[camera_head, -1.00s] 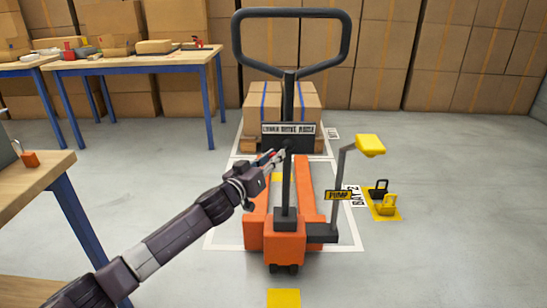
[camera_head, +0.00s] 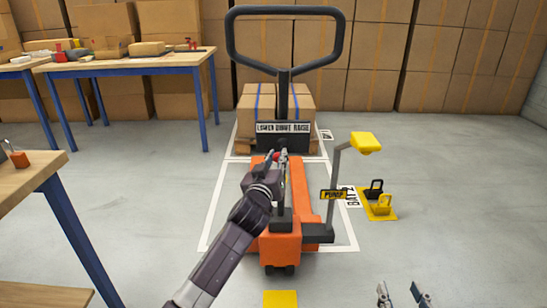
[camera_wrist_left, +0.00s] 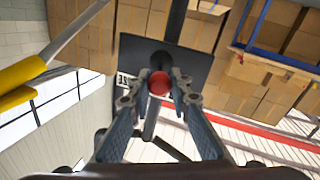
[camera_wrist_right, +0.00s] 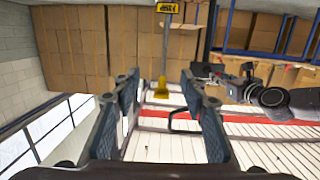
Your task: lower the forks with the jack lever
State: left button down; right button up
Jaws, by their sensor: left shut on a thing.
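The orange pallet jack (camera_head: 281,245) stands in front of me with its forks pointing away. Its black tow handle (camera_head: 288,68) rises upright, with a plate (camera_head: 284,128) that reads roughly "LOWER DRIVE RAISE". The jack lever's round red knob (camera_wrist_left: 159,83) sits in front of this plate in the left wrist view. My left gripper (camera_head: 279,158) is shut on the knob, one finger on each side; in the head view it largely hides the lever. My right gripper (camera_head: 403,294) is open and empty, low at the bottom edge; it also shows in the right wrist view (camera_wrist_right: 158,84).
The pump pedal (camera_head: 366,142) stands on a grey arm right of the handle. Workbenches (camera_head: 135,64) stand at left.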

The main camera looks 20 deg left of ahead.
pick_arm(q)
jog(key=shift+w+d+h, duration=0.1)
jog(key=shift+d+h, duration=0.2)
jog(key=shift+d, duration=0.95)
pick_arm(e)
jog(key=shift+s+d+f+g, duration=0.1)
jog(key=shift+d+f+g, duration=0.05)
jog(key=shift+f, duration=0.25)
jog(key=shift+d+f+g, duration=0.1)
jog(key=shift+f+g, duration=0.05)
jog(key=shift+f, duration=0.2)
pick_arm(q)
jog(key=c, duration=2.1)
grip_release()
jog(key=o, duration=0.3)
jog(key=shift+d, duration=0.15)
jog(key=shift+o, duration=0.2)
pick_arm(e)
jog(key=shift+d+f, duration=0.1)
jog(key=shift+d, duration=0.15)
pick_arm(q)
jog(key=shift+a, duration=0.25)
pick_arm(e)
jog(key=shift+a, duration=0.1)
pick_arm(q)
jog(key=s, duration=1.2)
